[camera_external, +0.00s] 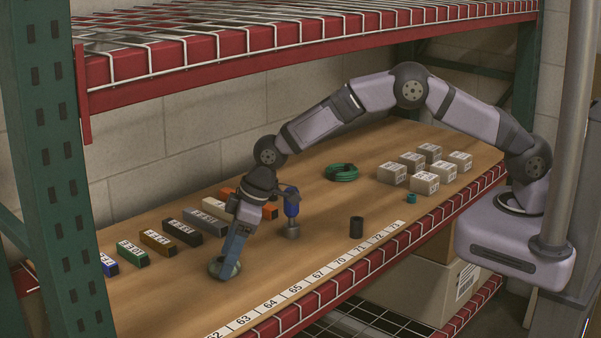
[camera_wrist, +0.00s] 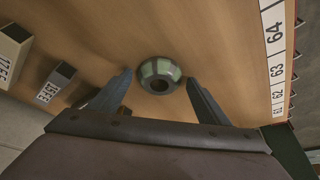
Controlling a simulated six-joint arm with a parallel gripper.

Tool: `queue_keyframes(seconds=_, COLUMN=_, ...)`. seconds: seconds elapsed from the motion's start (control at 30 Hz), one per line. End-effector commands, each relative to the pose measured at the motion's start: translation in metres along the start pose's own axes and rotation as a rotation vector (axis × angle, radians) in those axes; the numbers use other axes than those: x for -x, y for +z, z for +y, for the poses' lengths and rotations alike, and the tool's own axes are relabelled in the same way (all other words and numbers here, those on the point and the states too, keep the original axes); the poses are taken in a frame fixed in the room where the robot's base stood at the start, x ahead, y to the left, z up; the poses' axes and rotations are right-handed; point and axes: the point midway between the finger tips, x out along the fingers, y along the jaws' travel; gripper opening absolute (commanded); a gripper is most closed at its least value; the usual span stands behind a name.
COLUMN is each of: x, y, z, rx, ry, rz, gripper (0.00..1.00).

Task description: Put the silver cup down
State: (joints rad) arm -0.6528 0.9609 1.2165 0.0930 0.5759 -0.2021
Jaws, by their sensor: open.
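The silver cup (camera_external: 217,268), a low round piece with a greenish sheen, rests on the wooden shelf at the front left in the external view. In the wrist view the cup (camera_wrist: 160,66) shows from above with a dark round hole in it. My gripper (camera_external: 226,272) points down at the cup, and its fingers cover part of it there. In the wrist view my gripper (camera_wrist: 159,78) is open, with one fingertip on each side of the cup and a visible gap to it. The exact height of the fingertips above the shelf is hard to tell.
A blue-topped grey piece (camera_external: 292,212) stands right of my gripper. Beyond are a black cylinder (camera_external: 356,227), teal ring (camera_external: 411,198), green coil (camera_external: 341,173) and several pale boxes (camera_external: 424,182). Labelled blocks (camera_external: 182,232) line the back left. Bare shelf surrounds the cup.

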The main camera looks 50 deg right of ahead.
Motion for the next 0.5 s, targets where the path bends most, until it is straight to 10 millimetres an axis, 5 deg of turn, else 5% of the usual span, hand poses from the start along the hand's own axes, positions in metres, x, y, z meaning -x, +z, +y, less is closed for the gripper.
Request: queue_keyframes(seconds=0.5, x=0.06, y=0.0, z=0.0, rx=0.0, ry=0.0, rz=0.002, gripper=0.7)
